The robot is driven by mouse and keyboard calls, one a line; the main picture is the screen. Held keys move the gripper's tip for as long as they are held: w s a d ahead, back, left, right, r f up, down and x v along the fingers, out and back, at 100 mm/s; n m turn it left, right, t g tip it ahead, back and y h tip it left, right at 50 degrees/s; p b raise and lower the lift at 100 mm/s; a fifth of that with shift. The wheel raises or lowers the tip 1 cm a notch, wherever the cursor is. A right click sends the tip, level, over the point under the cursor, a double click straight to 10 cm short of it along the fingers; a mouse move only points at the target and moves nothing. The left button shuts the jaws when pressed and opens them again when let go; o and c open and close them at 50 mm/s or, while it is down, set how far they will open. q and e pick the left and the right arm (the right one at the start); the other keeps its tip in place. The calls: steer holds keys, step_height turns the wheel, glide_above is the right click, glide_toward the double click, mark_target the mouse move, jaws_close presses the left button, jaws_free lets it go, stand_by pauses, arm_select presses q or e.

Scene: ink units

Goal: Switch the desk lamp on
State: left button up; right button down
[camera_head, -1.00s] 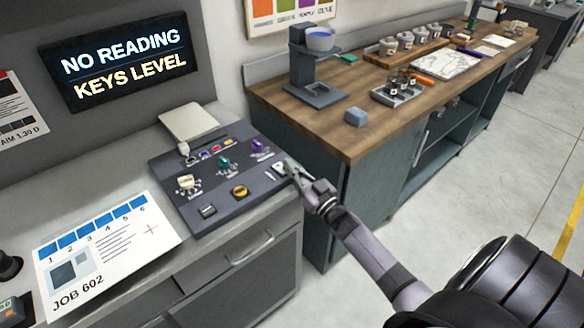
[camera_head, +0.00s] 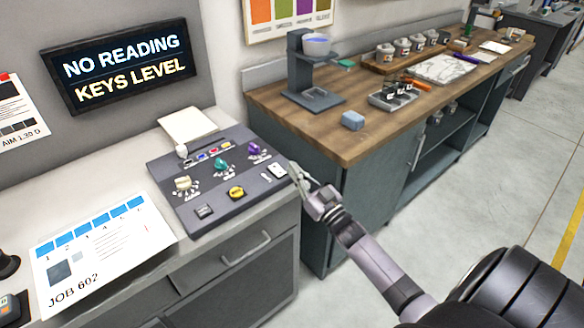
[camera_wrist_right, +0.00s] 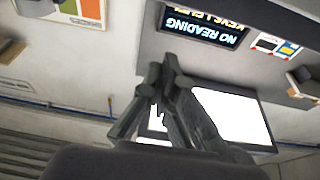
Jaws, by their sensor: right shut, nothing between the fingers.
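I cannot pick out a desk lamp for certain in either view. A dark control panel (camera_head: 222,213) lies on the grey bench, with a white switch plate (camera_head: 278,171) near its right edge and several coloured knobs. My right gripper (camera_head: 297,170) is just right of that plate, beyond the panel's edge, and appears apart from it. In the right wrist view its fingers (camera_wrist_right: 165,78) are together, with nothing held. A bright white rectangle (camera_wrist_right: 232,116) in a dark frame shows behind them; I cannot tell what it is. My left gripper is not in view.
A wall display (camera_head: 122,70) reads "NO READING KEYS LEVEL". A white job sheet (camera_head: 104,247) and a blank pale pad (camera_head: 187,124) lie beside the panel. A wooden-topped counter (camera_head: 345,145) with a dark stand (camera_head: 296,70) is to the right. Floor is open at far right.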

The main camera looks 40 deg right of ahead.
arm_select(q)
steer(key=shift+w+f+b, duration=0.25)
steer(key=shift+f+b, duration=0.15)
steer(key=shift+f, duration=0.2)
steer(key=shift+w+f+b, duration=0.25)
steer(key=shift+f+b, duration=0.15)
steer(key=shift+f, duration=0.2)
arm_select(e)
steer(key=f+v, duration=0.1)
steer(key=v, duration=0.5)
steer(key=shift+f, duration=0.35)
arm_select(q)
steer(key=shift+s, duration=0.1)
arm_select(e)
steer(key=shift+s, duration=0.15)
